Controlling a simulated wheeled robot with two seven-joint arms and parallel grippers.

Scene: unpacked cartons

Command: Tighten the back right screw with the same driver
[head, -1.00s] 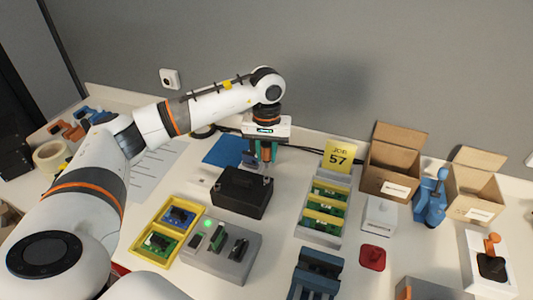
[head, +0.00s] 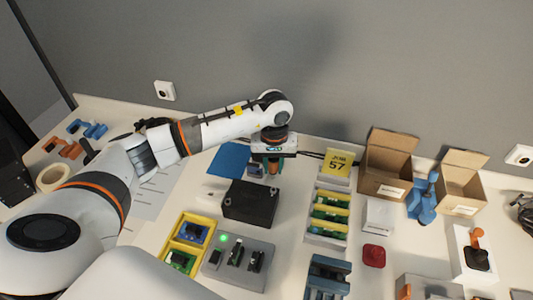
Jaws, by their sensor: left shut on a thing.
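Whether the driver's tip touches the back right screw cannot be told. My right gripper is out of view.
A grey fixture (head: 238,263) with a green light and a yellow tray (head: 180,242) of boards stand in front. A board rack (head: 325,240) with a "JOB 57" sign (head: 339,162) is right. Open cartons (head: 386,170) stand at the back right.

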